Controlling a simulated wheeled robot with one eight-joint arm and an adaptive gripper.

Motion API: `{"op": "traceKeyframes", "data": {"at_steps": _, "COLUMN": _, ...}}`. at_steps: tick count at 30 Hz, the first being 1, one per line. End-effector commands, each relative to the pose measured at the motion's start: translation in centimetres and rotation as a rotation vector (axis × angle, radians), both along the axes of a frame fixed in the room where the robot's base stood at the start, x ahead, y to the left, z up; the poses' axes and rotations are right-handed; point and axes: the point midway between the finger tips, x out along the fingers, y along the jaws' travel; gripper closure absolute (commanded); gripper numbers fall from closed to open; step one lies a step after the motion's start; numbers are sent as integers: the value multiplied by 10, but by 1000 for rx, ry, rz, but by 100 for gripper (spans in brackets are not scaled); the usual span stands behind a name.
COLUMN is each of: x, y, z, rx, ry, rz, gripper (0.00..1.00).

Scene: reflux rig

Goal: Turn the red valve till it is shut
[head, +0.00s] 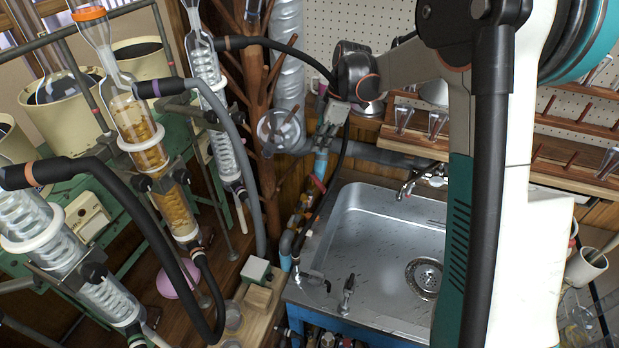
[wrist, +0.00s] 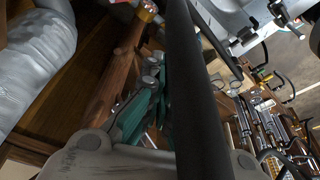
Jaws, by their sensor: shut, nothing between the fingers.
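A small red piece that looks like the red valve's handle (head: 318,184) shows in the head view on the pipework at the left edge of the sink. My gripper (head: 321,165) comes down from above, its teal fingers close over this red piece; I cannot tell whether they touch it. In the wrist view my gripper (wrist: 152,75) has its teal fingers together with nothing between them. An orange-red and brass fitting (wrist: 147,12) shows beyond the fingertips at the top edge. A black hose crosses the wrist view and hides part of the gripper.
A steel sink (head: 385,240) lies right of the pipework. Glass condensers (head: 155,130) with black hoses stand on a green frame at left. A tap (head: 420,178) is at the sink's back.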

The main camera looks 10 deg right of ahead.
Motion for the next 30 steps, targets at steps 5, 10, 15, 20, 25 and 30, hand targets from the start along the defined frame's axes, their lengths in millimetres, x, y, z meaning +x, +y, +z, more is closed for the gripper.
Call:
{"op": "traceKeyframes", "data": {"at_steps": 5, "x": 30, "y": -6, "z": -47, "rx": 36, "ry": 16, "rz": 184, "gripper": 100}}
{"op": "traceKeyframes", "data": {"at_steps": 10, "x": 43, "y": -9, "z": -79, "rx": 65, "ry": 20, "rz": 308, "gripper": 100}}
{"op": "traceKeyframes", "data": {"at_steps": 15, "x": 47, "y": -9, "z": -92, "rx": 78, "ry": 21, "rz": 357, "gripper": 100}}
{"op": "traceKeyframes", "data": {"at_steps": 20, "x": 46, "y": -6, "z": -104, "rx": 80, "ry": 20, "rz": 362, "gripper": 100}}
{"op": "traceKeyframes", "data": {"at_steps": 25, "x": 44, "y": 4, "z": -132, "rx": 80, "ry": 20, "rz": 362, "gripper": 100}}
{"op": "traceKeyframes", "data": {"at_steps": 30, "x": 42, "y": 15, "z": -165, "rx": 79, "ry": 21, "rz": 360, "gripper": 100}}
